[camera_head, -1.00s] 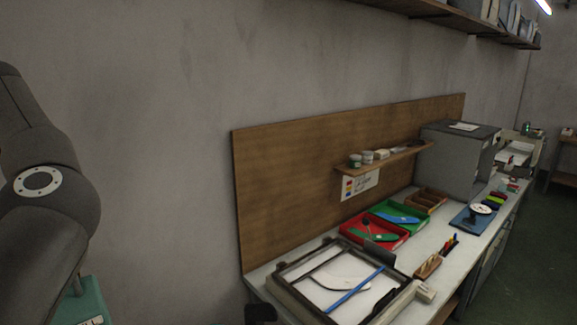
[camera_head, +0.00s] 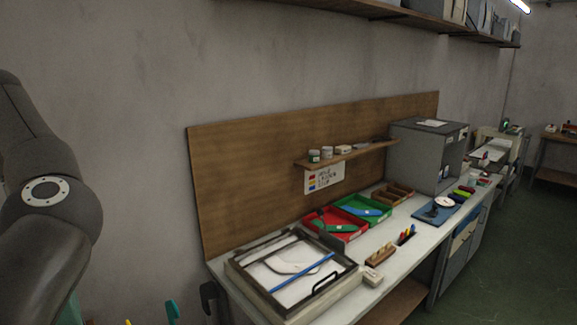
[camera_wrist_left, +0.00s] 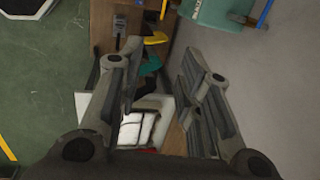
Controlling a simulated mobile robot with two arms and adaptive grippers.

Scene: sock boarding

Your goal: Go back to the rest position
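My left arm (camera_head: 48,200) hangs at the left edge of the head view, and its gripper is out of that picture. In the left wrist view my left gripper (camera_wrist_left: 160,58) is open, with its two fingers wide apart and nothing held between them. Behind the fingers are a wooden surface, a teal thing, a yellow thing and a white tray-like thing, all partly hidden. My right arm and gripper are not in view.
A workbench (camera_head: 397,236) runs along the wall, with a framed tray (camera_head: 245,281), a red bin (camera_head: 345,236), a green bin (camera_head: 352,201) and a grey cabinet (camera_head: 407,158). A wall shelf hangs above. Green floor (camera_head: 500,285) is clear at right.

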